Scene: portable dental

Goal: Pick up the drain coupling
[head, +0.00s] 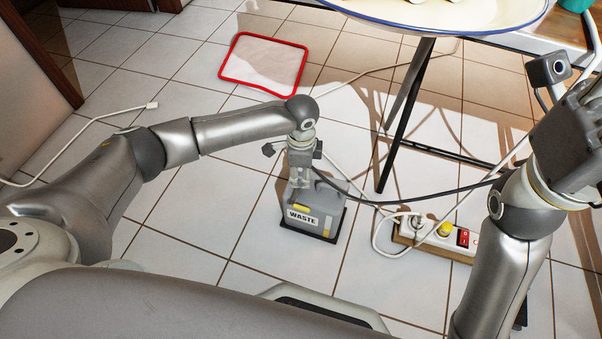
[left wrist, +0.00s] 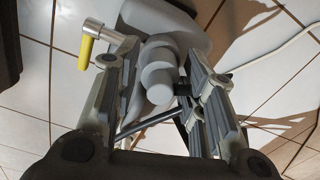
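A grey stepped round fitting, likely the drain coupling (left wrist: 158,76), shows between the fingers of my left gripper (left wrist: 158,100) in the left wrist view. The fingers are open, on both sides of it, with gaps visible. A metal valve with a yellow lever (left wrist: 85,52) is beside it. In the head view my left gripper (head: 299,185) points down over the grey canister labelled WASTE (head: 328,215) and hides most of the fitting. My right gripper (head: 585,92) is at the right edge, partly cut off, its fingers unclear.
A dark hose (head: 400,202) runs right from near the canister. A power strip (head: 435,235) with white cables lies right of it. A round table (head: 450,18) on thin legs stands behind. A red-rimmed mat (head: 265,64) lies on the tiled floor, with free tiles around it.

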